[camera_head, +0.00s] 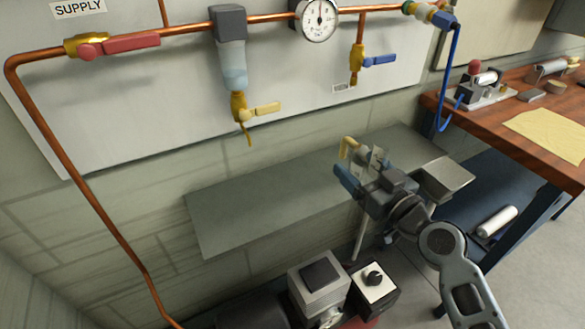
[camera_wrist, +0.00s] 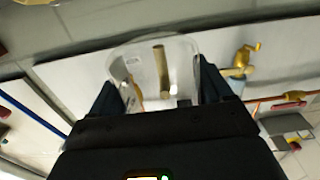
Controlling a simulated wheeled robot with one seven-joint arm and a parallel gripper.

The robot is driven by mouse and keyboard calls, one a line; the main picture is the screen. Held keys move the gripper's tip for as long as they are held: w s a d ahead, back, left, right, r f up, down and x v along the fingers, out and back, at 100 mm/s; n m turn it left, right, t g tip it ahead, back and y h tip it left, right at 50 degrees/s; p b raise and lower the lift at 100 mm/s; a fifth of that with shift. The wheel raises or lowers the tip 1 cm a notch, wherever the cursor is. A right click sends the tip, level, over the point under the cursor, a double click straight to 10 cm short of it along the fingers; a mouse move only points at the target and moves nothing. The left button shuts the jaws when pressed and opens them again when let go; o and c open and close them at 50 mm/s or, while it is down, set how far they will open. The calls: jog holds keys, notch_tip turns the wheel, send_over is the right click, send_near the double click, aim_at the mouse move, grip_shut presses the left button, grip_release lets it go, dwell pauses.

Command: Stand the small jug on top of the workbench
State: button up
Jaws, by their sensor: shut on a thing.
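A small clear jug with a beige handle (camera_head: 350,146) shows at my gripper in the head view. In the wrist view the see-through jug (camera_wrist: 160,72) sits between my two dark fingers. My gripper (camera_head: 362,168) is shut on the jug and appears in front of the right part of a grey wall shelf. The fingers and wrist hide part of the jug. The workbench (camera_head: 510,110) has a brown wooden top and dark blue legs. It stands to the right, apart from my gripper.
A yellow cloth or paper (camera_head: 555,132) lies on the workbench, with a small red-knobbed device (camera_head: 482,82) behind it. The grey shelf (camera_head: 265,205) is bare on its left. Copper pipes, a gauge (camera_head: 319,20) and a blue hose (camera_head: 448,85) line the wall.

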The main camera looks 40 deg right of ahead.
jog(key=w+f, duration=0.1)
jog(key=w, duration=0.2)
jog(key=w+d+f, duration=0.1)
jog(key=w+f, duration=0.1)
jog(key=w, duration=0.1)
jog(key=w+d+f, duration=0.1)
jog(key=w+f, duration=0.1)
jog(key=w, duration=0.2)
jog(key=shift+d, duration=0.25)
jog(key=shift+w+d+f+b, duration=0.3)
jog(key=shift+w+f, duration=0.45)
jog(key=shift+w, duration=0.15)
jog(key=shift+w+d+f+b, duration=0.15)
jog(key=shift+w+d+f, duration=0.1)
jog(key=shift+w+f, duration=0.55)
jog(key=shift+w+r, duration=0.1)
jog(key=o, duration=1.1)
jog(key=b+v, duration=0.3)
jog(key=v, duration=0.9)
